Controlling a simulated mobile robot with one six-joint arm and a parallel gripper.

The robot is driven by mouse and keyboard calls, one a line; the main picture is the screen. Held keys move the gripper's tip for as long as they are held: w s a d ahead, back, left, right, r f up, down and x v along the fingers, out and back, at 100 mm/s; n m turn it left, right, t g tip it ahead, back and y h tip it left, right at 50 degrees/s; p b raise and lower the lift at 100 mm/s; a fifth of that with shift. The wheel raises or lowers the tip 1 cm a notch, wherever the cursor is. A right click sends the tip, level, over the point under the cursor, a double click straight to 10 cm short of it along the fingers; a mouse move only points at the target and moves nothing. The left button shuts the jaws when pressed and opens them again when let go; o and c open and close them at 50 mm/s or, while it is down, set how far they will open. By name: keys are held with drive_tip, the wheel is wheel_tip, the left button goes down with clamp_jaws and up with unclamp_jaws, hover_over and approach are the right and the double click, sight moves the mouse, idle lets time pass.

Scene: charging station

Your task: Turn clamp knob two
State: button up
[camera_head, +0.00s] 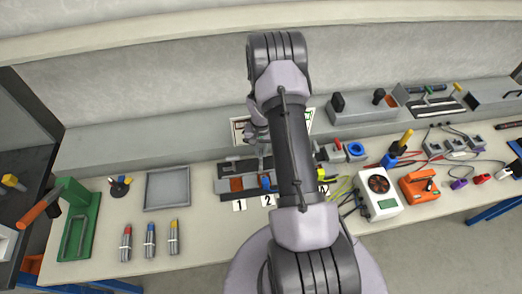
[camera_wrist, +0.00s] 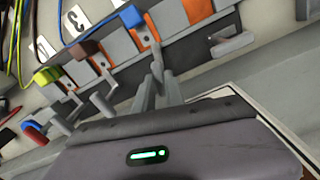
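Contact and the exact finger gap cannot be told. In the head view, my arm covers much of the gripper and part of the clamp row.
A grey tray (camera_head: 148,189) and a green press (camera_head: 78,222) lie left. A white fan box (camera_head: 379,193) and cables crowd the right.

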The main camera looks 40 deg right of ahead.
clamp_jaws()
drive_tip(key=shift+f+n+b, duration=0.15)
drive_tip(key=shift+n+b, duration=0.35)
drive_tip(key=shift+n, duration=0.2)
drive_tip(key=shift+r+n, duration=0.2)
drive_tip(key=shift+n, duration=0.7)
drive_tip(key=o, duration=0.6)
unclamp_jaws()
drive_tip(key=shift+o, duration=0.2)
wheel_tip(320, 180, up, 17)
drive_tip(key=p, duration=0.1)
drive_tip(key=shift+r+p, duration=0.2)
drive_tip(key=shift+p, duration=0.2)
